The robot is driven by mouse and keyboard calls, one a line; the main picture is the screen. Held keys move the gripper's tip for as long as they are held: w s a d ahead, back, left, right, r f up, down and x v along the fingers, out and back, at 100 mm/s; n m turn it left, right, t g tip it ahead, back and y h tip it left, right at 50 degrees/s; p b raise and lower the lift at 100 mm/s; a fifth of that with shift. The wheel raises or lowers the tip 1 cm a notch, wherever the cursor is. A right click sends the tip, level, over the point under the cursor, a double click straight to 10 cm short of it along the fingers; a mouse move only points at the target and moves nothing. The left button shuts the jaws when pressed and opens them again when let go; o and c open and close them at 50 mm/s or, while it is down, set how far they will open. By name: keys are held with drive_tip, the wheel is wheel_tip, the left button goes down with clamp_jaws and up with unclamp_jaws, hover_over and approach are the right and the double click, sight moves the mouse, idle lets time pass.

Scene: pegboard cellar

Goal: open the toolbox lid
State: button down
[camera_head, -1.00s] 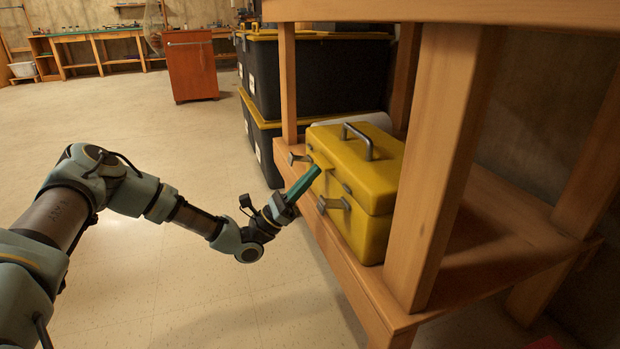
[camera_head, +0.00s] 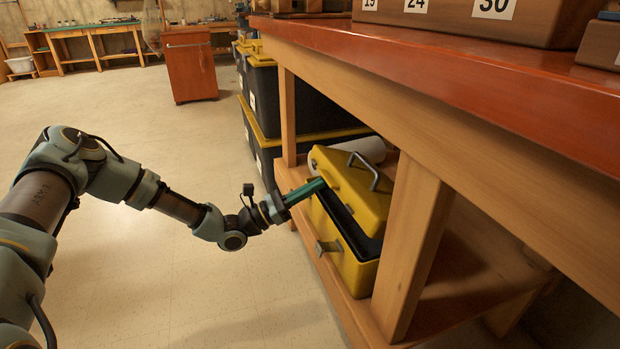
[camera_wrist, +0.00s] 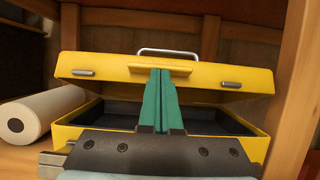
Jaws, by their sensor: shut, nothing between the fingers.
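The yellow toolbox (camera_head: 356,271) stands on the lower shelf of the workbench. Its lid (camera_head: 352,190) is tilted up partway, and a dark gap shows between lid and box. The grey handle (camera_head: 371,172) is on top of the lid. In the wrist view the lid (camera_wrist: 215,76) is raised over the dark interior (camera_wrist: 205,122), and the box front is partly hidden by my gripper. My gripper (camera_head: 322,184) has green fingers, shut and empty, with the tips at the lid's front edge. In the wrist view the fingertips (camera_wrist: 161,72) are at the yellow front tab of the lid.
The bench top (camera_head: 450,90) overhangs the shelf, and a wooden leg (camera_head: 412,245) stands close by the toolbox. A white roll (camera_wrist: 45,112) lies beside it. Dark bins with yellow lids (camera_head: 262,105) are stacked behind. The floor at left is clear.

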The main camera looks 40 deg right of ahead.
drive_tip(key=d+r+y+p, duration=0.1)
drive_tip(key=r+p, duration=0.2)
drive_tip(key=p, duration=0.1)
drive_tip(key=s+d+r+t+y+p, duration=0.1)
drive_tip(key=d+r+p, duration=0.1)
drive_tip(key=p, duration=0.3)
drive_tip(key=d+r+y+p, duration=0.1)
drive_tip(key=r+y+p, duration=0.1)
drive_tip(key=r+p, duration=0.2)
drive_tip(key=shift+s+d+t, duration=0.15)
drive_tip(key=shift+s+t, duration=0.15)
drive_tip(key=shift+s, duration=0.1)
drive_tip(key=s+d+r+y+p, duration=0.1)
drive_tip(key=s+d+r+p, duration=0.1)
drive_tip(key=d+r+p, duration=0.2)
drive_tip(key=shift+d+p, duration=0.85)
drive_tip(key=shift+d, duration=0.2)
drive_tip(key=shift+s, duration=0.1)
